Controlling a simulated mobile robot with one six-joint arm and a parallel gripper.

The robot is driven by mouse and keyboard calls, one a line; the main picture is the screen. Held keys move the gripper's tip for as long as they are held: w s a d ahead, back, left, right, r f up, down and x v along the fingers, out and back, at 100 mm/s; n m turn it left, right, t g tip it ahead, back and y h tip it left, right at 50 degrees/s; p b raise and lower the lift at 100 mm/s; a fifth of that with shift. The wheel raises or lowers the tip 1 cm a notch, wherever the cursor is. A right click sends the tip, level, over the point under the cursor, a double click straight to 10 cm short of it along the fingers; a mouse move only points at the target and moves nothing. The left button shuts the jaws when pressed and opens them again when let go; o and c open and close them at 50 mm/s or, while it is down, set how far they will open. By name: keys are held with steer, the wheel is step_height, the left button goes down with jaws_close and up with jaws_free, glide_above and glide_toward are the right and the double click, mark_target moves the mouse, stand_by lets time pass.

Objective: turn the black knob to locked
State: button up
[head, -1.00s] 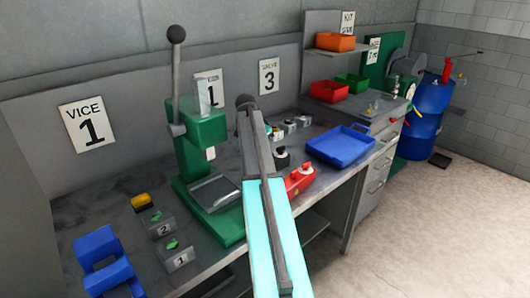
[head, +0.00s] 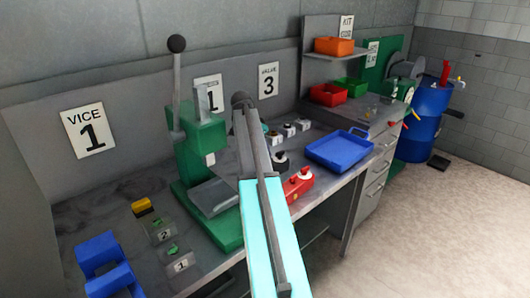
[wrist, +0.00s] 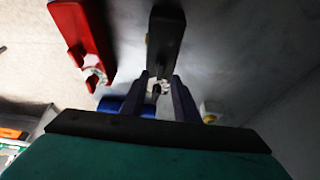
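In the head view, a round black knob (head: 281,160) on a pale base sits on the bench, just right of my arm and behind the red box. My gripper's fingers are hidden in the head view. In the wrist view, my gripper (wrist: 160,80) has its two fingers apart. A dark elongated block (wrist: 165,38) lies just beyond the fingertips, with a small pale part showing between them. I cannot tell whether this block belongs to the black knob, or whether the fingers touch it. The knob's marked setting is not readable.
A red box (head: 297,184) with knobs stands close by at the bench front; it also shows in the wrist view (wrist: 82,32). A blue tray (head: 338,150) is to its right. A green press (head: 205,150) stands left of my arm. Small switch boxes (head: 290,130) are behind.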

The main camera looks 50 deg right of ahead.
steer(key=p+v, duration=0.4)
steer(key=v, duration=0.6)
steer(key=shift+f, duration=0.1)
stand_by(0.4)
